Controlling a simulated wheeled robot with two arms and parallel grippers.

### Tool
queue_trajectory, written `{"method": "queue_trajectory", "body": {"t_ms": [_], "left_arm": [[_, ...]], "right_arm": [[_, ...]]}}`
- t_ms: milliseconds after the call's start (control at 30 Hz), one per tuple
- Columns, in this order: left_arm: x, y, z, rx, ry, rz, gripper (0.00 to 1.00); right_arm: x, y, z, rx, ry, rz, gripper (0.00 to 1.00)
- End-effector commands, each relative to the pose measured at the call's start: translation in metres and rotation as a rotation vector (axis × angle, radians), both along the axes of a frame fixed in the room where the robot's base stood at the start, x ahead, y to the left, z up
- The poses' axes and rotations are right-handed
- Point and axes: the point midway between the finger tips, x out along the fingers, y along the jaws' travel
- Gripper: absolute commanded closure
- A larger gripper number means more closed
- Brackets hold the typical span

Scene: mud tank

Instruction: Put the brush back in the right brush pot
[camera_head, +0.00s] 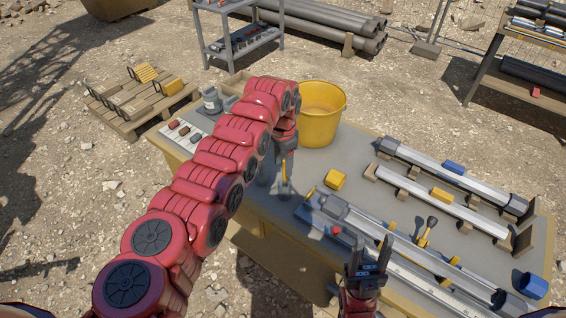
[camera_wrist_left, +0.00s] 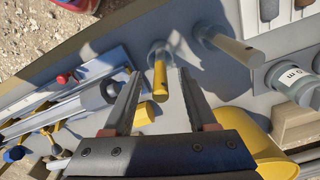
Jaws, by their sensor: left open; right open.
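In the left wrist view a brush with a yellow handle (camera_wrist_left: 160,78) stands in a small grey pot (camera_wrist_left: 157,49). A second grey pot (camera_wrist_left: 206,36) beside it holds a pale wooden handle (camera_wrist_left: 238,48). My left gripper (camera_wrist_left: 161,74) is open, one finger on each side of the yellow handle, with no clear contact. The brush heads are hidden. My right gripper (camera_head: 369,250) is open and empty near the table's front edge.
A yellow bucket (camera_head: 321,117) stands just right of my left gripper. Long grey tubes and rods (camera_head: 440,160) in holders fill the table's right side. A white tray (camera_head: 183,134) and a grey bottle (camera_head: 211,101) sit at the left end.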

Motion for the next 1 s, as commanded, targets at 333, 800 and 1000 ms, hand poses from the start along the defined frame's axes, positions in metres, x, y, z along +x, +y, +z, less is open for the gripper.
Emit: {"method": "queue_trajectory", "body": {"t_ms": [333,800,1000], "left_arm": [[0.002,-0.001,0.042,-0.002,-0.010,-0.001,0.42],[0.000,-0.003,0.150,-0.003,-0.002,-0.001,0.42],[0.000,0.000,0.172,0.000,0.001,0.000,0.42]], "right_arm": [[0.000,0.000,-0.020,0.000,0.000,0.000,0.50],[0.000,0.000,-0.006,0.000,0.000,0.000,0.50],[0.000,0.000,0.016,0.000,0.000,0.000,0.50]]}}
